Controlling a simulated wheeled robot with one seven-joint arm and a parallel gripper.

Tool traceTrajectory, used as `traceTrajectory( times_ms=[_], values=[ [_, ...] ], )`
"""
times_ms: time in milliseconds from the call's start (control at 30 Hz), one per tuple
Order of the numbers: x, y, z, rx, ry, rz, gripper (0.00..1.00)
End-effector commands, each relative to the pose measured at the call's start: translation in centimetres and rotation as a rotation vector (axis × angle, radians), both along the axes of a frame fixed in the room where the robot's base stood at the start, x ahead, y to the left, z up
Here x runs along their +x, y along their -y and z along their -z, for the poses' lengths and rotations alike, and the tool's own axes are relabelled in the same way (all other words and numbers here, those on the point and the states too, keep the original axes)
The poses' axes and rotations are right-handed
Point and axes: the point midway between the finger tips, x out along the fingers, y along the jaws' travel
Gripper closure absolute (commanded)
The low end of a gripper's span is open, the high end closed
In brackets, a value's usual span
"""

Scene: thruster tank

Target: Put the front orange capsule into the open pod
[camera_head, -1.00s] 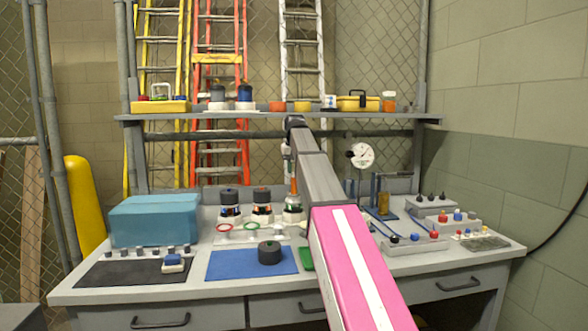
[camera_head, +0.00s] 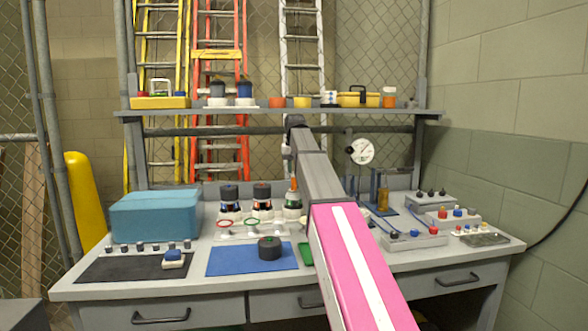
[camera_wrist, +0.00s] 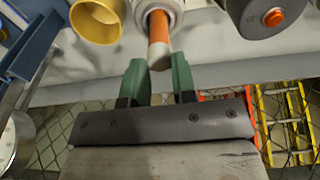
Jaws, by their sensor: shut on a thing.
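The orange capsule (camera_wrist: 158,27), with a pale end, is between the green fingertips of my gripper (camera_wrist: 158,75), which is shut on it. In the head view the capsule (camera_head: 293,184) stands roughly upright above the open white pod (camera_head: 292,203), at the right of a row of pods. In the wrist view the capsule's far end appears inside the pod's round rim (camera_wrist: 176,8). How deep it sits is hidden. My arm covers most of my gripper in the head view.
Two dark-lidded pods (camera_head: 262,205) stand left of the open one. A loose black lid (camera_head: 269,249) lies on a blue mat (camera_head: 228,260). A brass tube (camera_head: 383,201) on a blue stand is to the right. A shelf (camera_head: 270,115) runs above the bench.

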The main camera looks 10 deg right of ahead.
Motion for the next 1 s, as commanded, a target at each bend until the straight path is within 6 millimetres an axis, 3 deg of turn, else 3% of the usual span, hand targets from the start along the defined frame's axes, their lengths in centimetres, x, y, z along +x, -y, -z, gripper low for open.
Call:
traceTrajectory(
  times_ms=[1000],
  values=[
    [0.0,0.0,1.7,0.000,0.000,0.000,0.88]
  ],
)
